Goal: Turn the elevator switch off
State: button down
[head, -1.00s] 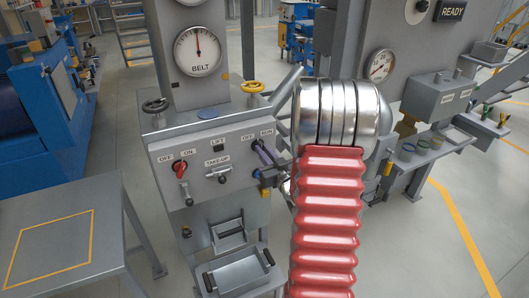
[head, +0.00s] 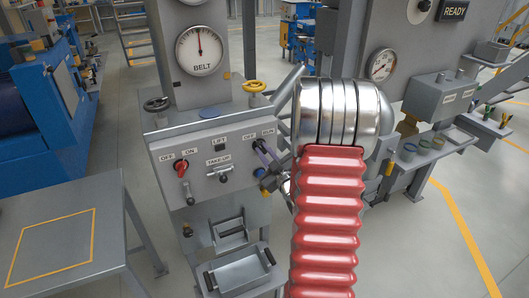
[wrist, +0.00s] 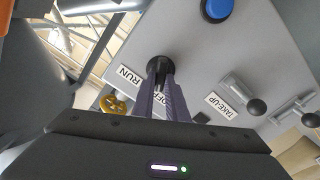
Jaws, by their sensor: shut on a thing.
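The grey control panel (head: 215,185) stands left of my red ribbed arm. At its right end is a black switch knob (wrist: 158,66) by the labels OFF and RUN. My gripper (wrist: 162,78) is shut on this knob, with its purple fingers pointing at the panel. The gripper also shows in the head view (head: 260,146), partly hidden beside my arm. The fingers cover part of the knob and the OFF label, so I cannot tell which label it points to. A LIFT label (head: 217,140) is at the panel's upper middle.
A red switch (head: 180,168) marked OFF and ON is at the panel's left. The TAKE-UP lever (head: 222,176) is beside the gripped knob. A blue button (wrist: 217,9) shows in the wrist view. A grey table (head: 60,235) is at left.

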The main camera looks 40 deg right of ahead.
jog(key=shift+a+f, duration=0.1)
jog(key=c, duration=1.8)
grip_release()
jog(key=shift+o, duration=0.2)
